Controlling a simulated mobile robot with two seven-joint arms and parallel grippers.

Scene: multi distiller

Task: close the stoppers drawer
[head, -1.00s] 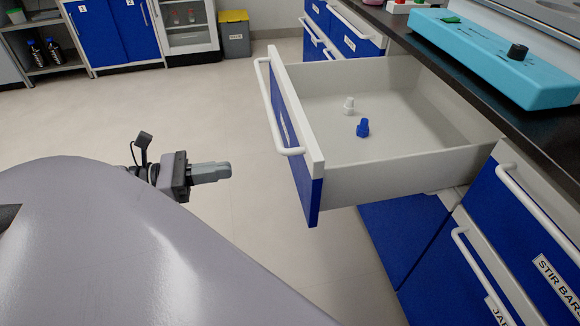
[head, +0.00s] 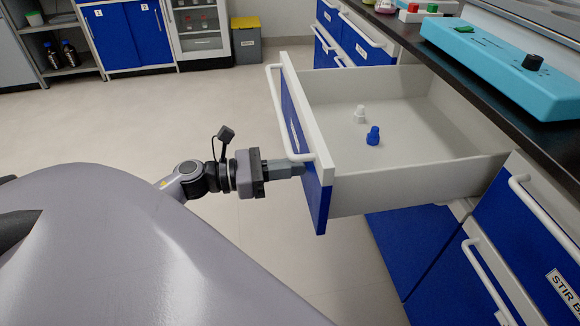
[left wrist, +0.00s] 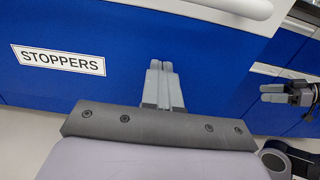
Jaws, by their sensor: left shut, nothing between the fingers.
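The stoppers drawer (head: 405,178) is pulled out from the bench. A white stopper (head: 360,114) and a blue stopper (head: 373,136) stand inside it. Its blue front shows in the left wrist view with a "STOPPERS" label (left wrist: 58,59), and its white bar handle (left wrist: 238,8) runs along the top. My left gripper (head: 298,170) is shut and empty, its fingertips at the drawer front just below the handle. In the left wrist view the fingertips (left wrist: 160,66) lie over the blue front; whether they touch it I cannot tell.
A turquoise device (head: 500,65) stands on the dark bench top above the drawer. Closed blue drawers sit at lower right, one labelled "STIR B..." (head: 562,287). Part of another dark gripper (left wrist: 285,95) shows at the right in the left wrist view. The floor at left is clear.

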